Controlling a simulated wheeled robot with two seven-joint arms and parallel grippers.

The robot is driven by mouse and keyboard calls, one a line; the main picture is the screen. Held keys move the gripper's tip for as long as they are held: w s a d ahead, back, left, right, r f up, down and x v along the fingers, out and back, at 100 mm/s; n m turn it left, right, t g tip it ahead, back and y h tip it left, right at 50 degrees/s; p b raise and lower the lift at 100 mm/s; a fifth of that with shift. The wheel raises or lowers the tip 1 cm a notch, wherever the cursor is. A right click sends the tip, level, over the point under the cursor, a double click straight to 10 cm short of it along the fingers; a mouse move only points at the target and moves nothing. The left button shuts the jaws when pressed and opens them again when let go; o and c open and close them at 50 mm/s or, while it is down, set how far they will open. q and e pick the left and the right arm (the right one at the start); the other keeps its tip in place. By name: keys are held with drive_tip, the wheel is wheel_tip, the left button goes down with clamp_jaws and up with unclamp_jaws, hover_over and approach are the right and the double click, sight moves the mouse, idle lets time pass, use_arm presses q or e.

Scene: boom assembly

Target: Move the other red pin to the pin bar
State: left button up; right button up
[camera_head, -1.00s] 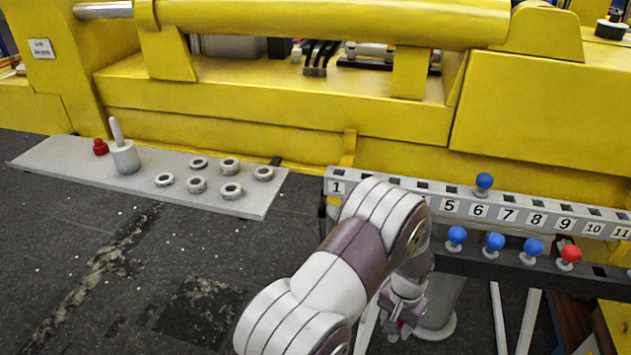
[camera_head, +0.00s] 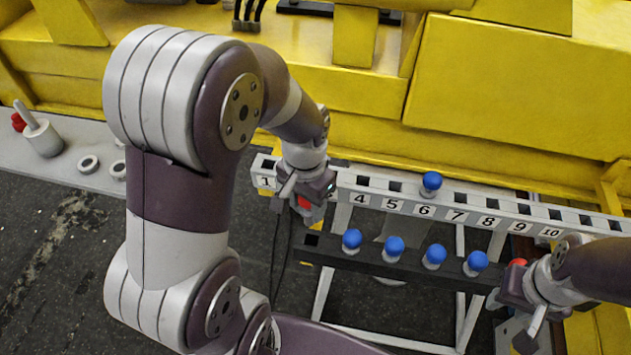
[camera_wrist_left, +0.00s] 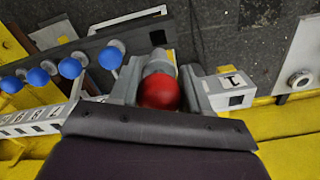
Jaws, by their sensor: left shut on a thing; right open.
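My left gripper (camera_head: 305,196) is shut on a red pin (camera_head: 304,203), near the numbered end of the light bar (camera_head: 395,190). In the left wrist view the red pin's round head (camera_wrist_left: 160,91) sits between the two fingers, beside the number 1 plate. Whether the pin touches a bar is hidden. My right gripper (camera_head: 522,300) is open by the right end of the dark lower bar (camera_head: 335,256), close to another red pin (camera_head: 518,262), partly covered by the gripper.
Several blue pins (camera_head: 394,248) stand along the dark bar, and one blue pin (camera_head: 431,183) stands in the light bar near number 6. A grey plate (camera_head: 75,150) with rings and a white holder lies at left. The yellow machine (camera_head: 490,90) blocks the back.

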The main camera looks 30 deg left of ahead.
sight(309, 225)
use_arm(q)
drive_tip(key=shift+s+d+f+b, duration=0.15)
drive_tip(key=shift+f+b, duration=0.2)
drive_tip(key=shift+f, duration=0.05)
drive_tip(key=shift+s+d+f+b, duration=0.1)
drive_tip(key=shift+s+f+b, duration=0.05)
drive_tip(key=shift+f+b, duration=0.25)
drive_tip(key=f+b, duration=0.1)
drive_tip(key=f, duration=0.1)
drive_tip(key=w+f+b, duration=0.1)
drive_tip(key=f+b, duration=0.1)
drive_tip(key=shift+w+a+f, duration=0.1)
drive_tip(key=shift+w+a, duration=0.05)
drive_tip(key=shift+s+f+b, duration=0.25)
drive_tip(key=shift+s+b, duration=0.05)
drive_tip(key=shift+b, duration=0.35)
drive_tip(key=shift+w, duration=0.2)
drive_tip(key=shift+s, duration=0.25)
drive_tip(key=shift+w+f, duration=0.1)
drive_tip(key=shift+f, duration=0.05)
